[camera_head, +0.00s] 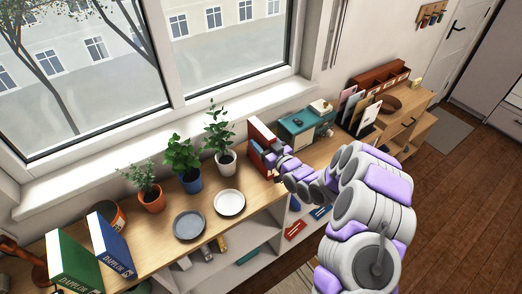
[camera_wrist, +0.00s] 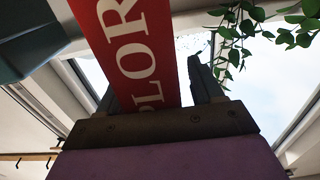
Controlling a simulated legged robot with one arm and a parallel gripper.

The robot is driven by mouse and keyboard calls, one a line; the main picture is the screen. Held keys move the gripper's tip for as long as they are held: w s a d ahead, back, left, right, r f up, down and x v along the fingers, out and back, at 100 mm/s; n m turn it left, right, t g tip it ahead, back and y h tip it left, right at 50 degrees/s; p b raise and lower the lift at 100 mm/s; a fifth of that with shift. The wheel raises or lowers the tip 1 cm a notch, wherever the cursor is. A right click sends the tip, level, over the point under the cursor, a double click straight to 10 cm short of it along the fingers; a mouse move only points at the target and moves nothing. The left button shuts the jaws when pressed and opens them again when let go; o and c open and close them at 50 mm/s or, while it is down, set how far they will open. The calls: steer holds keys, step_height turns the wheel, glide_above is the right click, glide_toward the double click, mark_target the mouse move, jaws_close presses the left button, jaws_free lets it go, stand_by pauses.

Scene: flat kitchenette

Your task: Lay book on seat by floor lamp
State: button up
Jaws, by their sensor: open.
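A red book (camera_head: 261,134) stands upright on the wooden shelf top, right of the potted plants. My gripper (camera_head: 268,153) is at the book's near side. In the wrist view the red spine (camera_wrist: 133,45) with large pale letters runs between the fingers of my gripper (camera_wrist: 155,95). The jaws are open, with a gap visible between the spine and the right finger. The left finger is mostly hidden by the book. A green book (camera_head: 72,262) and a blue book (camera_head: 110,247) stand at the near left end. No seat or floor lamp is in view.
Several potted plants (camera_head: 184,160) and two plates (camera_head: 230,203) stand left of the red book. A teal box (camera_head: 300,127) stands close on its right, with a letter rack (camera_head: 358,112) beyond. The window (camera_head: 150,60) is behind. Wooden floor (camera_head: 450,200) is open at right.

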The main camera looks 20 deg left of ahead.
steer(key=shift+c, duration=0.5)
jaws_close()
stand_by(0.8)
